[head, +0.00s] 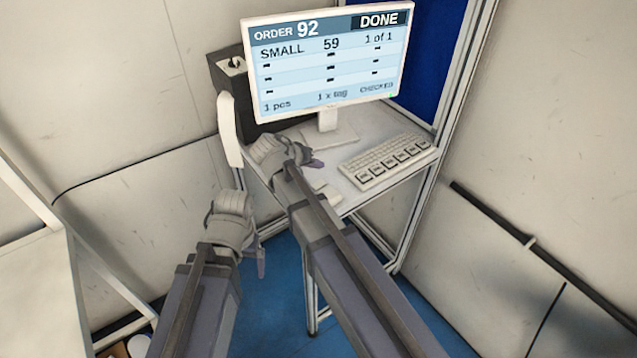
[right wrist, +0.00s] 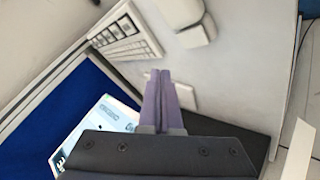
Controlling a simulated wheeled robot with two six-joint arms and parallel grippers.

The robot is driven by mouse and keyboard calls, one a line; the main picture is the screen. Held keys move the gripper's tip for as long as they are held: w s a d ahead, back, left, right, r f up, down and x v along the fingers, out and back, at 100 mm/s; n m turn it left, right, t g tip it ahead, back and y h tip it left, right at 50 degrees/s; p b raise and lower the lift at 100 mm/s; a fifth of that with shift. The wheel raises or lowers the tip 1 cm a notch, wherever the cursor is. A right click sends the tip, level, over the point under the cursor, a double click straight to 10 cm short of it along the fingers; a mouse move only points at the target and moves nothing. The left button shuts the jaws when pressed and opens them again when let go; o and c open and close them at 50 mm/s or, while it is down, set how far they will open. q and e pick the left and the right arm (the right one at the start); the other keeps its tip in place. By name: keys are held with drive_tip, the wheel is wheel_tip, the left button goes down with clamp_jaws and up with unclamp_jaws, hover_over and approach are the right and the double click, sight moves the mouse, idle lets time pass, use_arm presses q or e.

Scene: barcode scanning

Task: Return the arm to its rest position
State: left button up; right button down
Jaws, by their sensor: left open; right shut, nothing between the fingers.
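My right arm reaches over the small workstation desk (head: 372,200). Its gripper (head: 312,160) is in front of the monitor base, left of the keyboard. In the right wrist view its purple fingers (right wrist: 158,100) are pressed together with nothing between them. My left gripper (head: 261,262) hangs low in front of the desk, to the left of my right arm. Its fingers are mostly hidden behind the wrist, and it is apart from the desk. The monitor (head: 330,62) reads "ORDER 92", "DONE" and "CHECKED".
A white keyboard (head: 388,162) lies on the desk's right side, and also shows in the right wrist view (right wrist: 125,35). A dark box (head: 228,75) and a white curved piece (head: 229,130) stand at the desk's left. A pale table (head: 35,290) is at far left. Blue floor lies below.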

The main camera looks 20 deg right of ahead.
idle(0.4)
drive_tip(key=s+f+g+y, duration=0.1)
drive_tip(key=s, duration=0.2)
drive_tip(key=s+d+f+y, duration=0.1)
drive_tip(key=s+f, duration=0.1)
drive_tip(key=s, duration=0.1)
drive_tip(key=s+f+n+g+y, duration=0.1)
drive_tip(key=s+f, duration=0.1)
drive_tip(key=s, duration=0.1)
drive_tip(key=shift+s+d+g+y, duration=0.15)
drive_tip(key=shift+s+g+y, duration=0.15)
drive_tip(key=shift+s+y, duration=0.1)
drive_tip(key=s+a+f+n+g+y, duration=0.15)
drive_tip(key=s+y, duration=0.25)
drive_tip(key=s, duration=0.4)
drive_tip(key=s+a+f+n+h+b, duration=0.1)
drive_tip(key=s+a+f+n+b, duration=0.3)
drive_tip(key=a+f+b, duration=0.4)
drive_tip(key=s+a+g, duration=0.1)
drive_tip(key=a, duration=0.3)
drive_tip(key=shift+s+f+b, duration=0.2)
drive_tip(key=shift+f+b, duration=0.1)
